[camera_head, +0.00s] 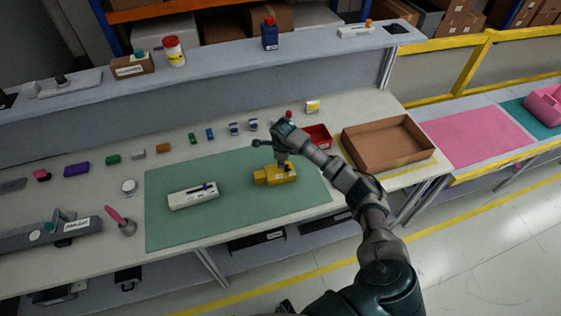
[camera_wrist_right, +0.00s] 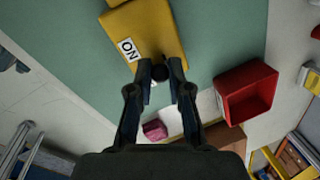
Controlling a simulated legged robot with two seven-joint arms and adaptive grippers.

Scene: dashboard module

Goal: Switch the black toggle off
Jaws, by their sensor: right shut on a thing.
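A yellow module (camera_head: 262,178) sits on the green mat (camera_head: 165,231). It also shows in the right wrist view (camera_wrist_right: 150,28), with a white ON label (camera_wrist_right: 128,48) on its face. My right gripper (camera_head: 281,158) is over the module, reaching down to it from above. In the right wrist view its fingertips (camera_wrist_right: 159,80) are closed on the black toggle (camera_wrist_right: 160,72) at the module's edge. The toggle's base and exact tilt are largely hidden by the fingers. My left gripper does not show.
A white device (camera_head: 190,200) with a purple knob lies left of the module on the mat. A red bin (camera_head: 318,133) and a brown tray (camera_head: 385,146) stand behind and to the right. Several small coloured blocks line the back. The mat's front is clear.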

